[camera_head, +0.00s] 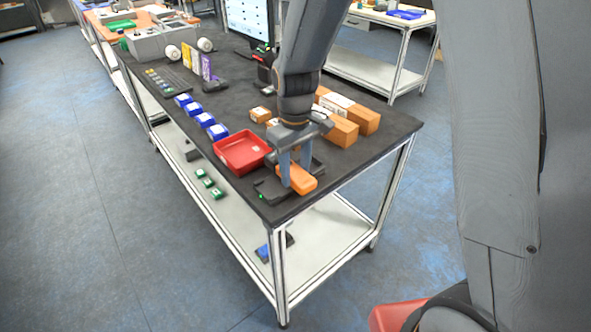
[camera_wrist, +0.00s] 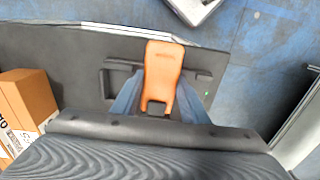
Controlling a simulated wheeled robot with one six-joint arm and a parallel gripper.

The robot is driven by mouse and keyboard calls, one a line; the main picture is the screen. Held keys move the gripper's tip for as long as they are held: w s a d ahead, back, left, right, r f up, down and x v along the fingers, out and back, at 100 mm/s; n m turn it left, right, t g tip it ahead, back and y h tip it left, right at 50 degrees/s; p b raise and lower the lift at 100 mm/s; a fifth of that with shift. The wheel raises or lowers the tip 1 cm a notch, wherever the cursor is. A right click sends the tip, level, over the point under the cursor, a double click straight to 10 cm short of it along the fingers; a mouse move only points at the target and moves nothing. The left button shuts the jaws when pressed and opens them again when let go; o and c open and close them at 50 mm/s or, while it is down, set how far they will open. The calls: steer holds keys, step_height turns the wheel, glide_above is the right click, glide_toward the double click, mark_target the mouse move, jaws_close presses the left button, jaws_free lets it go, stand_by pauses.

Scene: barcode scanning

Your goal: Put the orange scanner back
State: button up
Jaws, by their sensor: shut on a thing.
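The orange scanner (camera_head: 298,179) is at the near corner of the dark table, over a flat black holder (camera_head: 268,190). My gripper (camera_head: 293,172) points down and is shut on the scanner. In the wrist view the scanner (camera_wrist: 162,75) sits between my two blue-grey fingers (camera_wrist: 158,98). I cannot tell whether the scanner touches the holder.
A red tray (camera_head: 243,152) stands left of the holder. Cardboard boxes (camera_head: 343,131) stand behind my gripper; one box (camera_wrist: 28,98) shows at left in the wrist view. Blue boxes (camera_head: 201,118) line the table's left side. The table's front edge is close.

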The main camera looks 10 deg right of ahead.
mark_target(295, 172)
steer(key=shift+f, duration=0.3)
steer(key=shift+f, duration=0.1)
steer(key=o, duration=0.9)
steer(key=shift+o, duration=0.2)
step_height(295, 172, up, 11)
steer(key=b, duration=0.3)
steer(key=s+d+f+m, duration=0.3)
steer(key=s+d, duration=0.3)
steer(key=s+d+f+m+t, duration=0.1)
steer(key=s+d+f+m, duration=0.2)
steer(key=s+d, duration=0.4)
steer(key=shift+d+f+m, duration=0.25)
steer(key=shift+f+m, duration=0.1)
steer(key=shift+m, duration=0.05)
